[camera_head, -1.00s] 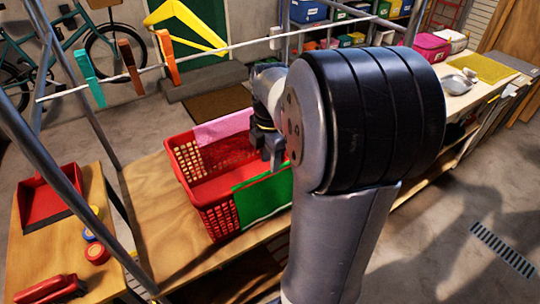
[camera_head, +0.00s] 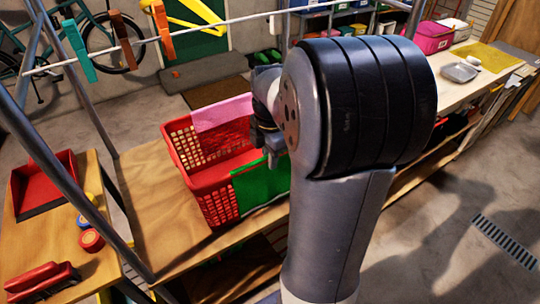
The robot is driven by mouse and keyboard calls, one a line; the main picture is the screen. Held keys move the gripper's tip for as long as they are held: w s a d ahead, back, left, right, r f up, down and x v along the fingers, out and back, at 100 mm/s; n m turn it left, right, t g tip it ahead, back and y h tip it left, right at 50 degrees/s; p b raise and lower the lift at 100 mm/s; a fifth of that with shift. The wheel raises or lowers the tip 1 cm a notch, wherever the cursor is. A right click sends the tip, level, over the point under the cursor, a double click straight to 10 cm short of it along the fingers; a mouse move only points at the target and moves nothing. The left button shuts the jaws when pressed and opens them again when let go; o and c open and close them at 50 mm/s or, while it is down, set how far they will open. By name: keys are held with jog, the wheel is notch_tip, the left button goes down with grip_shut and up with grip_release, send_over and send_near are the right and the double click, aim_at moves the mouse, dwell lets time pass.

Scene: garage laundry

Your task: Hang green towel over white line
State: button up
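The green towel (camera_head: 262,186) hangs over the near right side of a red laundry basket (camera_head: 183,160). The white line (camera_head: 225,44) runs across the top of the view on a metal frame, with clothespins clipped on it. My gripper (camera_head: 272,158) is above the basket, close to the top edge of the green towel. My arm hides much of it and part of the towel, so I cannot tell whether its fingers are apart or touch the cloth.
A pink cloth (camera_head: 222,112) hangs over the basket's far rim. The basket stands on a wooden bench (camera_head: 150,205). A red dustpan (camera_head: 42,185) and a brush (camera_head: 45,280) lie on the left table. Metal frame poles rise at the left.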

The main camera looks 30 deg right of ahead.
grip_shut()
jog(key=shift+r, duration=0.1)
notch_tip(320, 180, up, 9)
jog(key=p, duration=0.8)
dwell(0.4)
